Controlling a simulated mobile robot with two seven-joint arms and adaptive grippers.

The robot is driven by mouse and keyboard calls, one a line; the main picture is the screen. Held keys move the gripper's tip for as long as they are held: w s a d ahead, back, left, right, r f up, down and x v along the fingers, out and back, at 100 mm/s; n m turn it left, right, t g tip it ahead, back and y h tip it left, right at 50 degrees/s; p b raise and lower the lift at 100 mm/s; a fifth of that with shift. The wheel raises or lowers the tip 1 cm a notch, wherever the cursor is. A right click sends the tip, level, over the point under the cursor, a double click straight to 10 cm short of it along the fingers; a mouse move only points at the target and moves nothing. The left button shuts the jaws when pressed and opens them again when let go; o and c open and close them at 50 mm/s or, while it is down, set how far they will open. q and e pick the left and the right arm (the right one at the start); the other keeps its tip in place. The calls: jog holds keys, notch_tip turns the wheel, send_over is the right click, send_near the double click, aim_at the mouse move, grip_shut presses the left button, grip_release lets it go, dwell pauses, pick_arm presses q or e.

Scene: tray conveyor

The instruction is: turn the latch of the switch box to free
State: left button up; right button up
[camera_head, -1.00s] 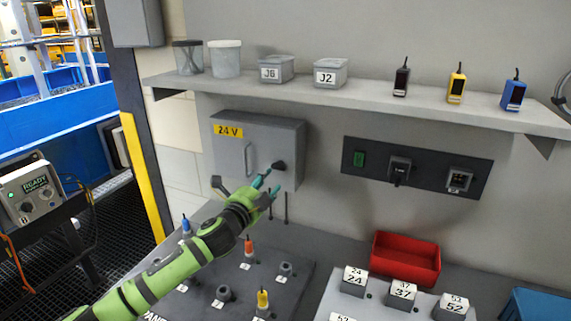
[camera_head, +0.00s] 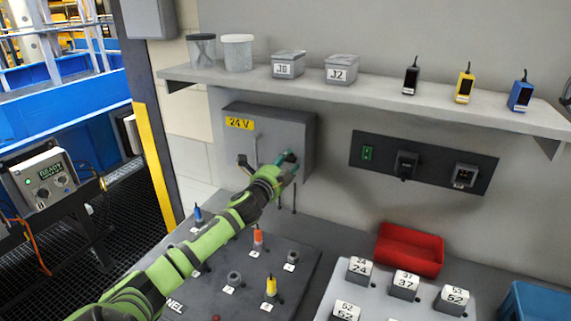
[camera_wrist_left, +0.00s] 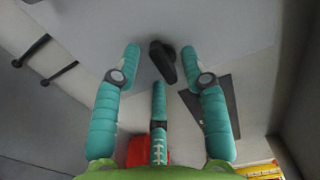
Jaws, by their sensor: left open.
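The grey switch box (camera_head: 292,127) with a yellow 24 V label (camera_head: 240,123) hangs on the wall below the shelf. Its dark latch (camera_wrist_left: 166,62) shows in the left wrist view as an elongated knob lying at a slant on the box face. In the head view the latch is mostly hidden behind my fingers. My left gripper (camera_head: 288,163) is at the right part of the box front. In the left wrist view its teal fingers (camera_wrist_left: 160,68) are open, with the latch between the fingertips; I cannot tell whether they touch it. My right gripper is not in view.
A shelf (camera_head: 350,84) with jars, small boxes and handheld devices runs above. A dark socket panel (camera_head: 424,160) is to the right of the box. Below stand a pegged panel (camera_head: 245,295), a red bin (camera_head: 408,250) and numbered blocks (camera_head: 405,285).

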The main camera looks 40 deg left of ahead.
pick_arm(q)
grip_shut()
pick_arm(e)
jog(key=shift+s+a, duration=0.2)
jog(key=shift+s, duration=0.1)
pick_arm(q)
jog(key=shift+n, duration=0.4)
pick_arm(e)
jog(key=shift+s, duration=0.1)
pick_arm(q)
jog(key=n+p, duration=0.1)
jog(key=n, duration=0.5)
jog(key=n+p, duration=0.2)
jog(key=n, duration=0.5)
jog(key=shift+d+r, duration=0.2)
jog(key=shift+n+p, duration=0.5)
jog(key=shift+n, duration=1.5)
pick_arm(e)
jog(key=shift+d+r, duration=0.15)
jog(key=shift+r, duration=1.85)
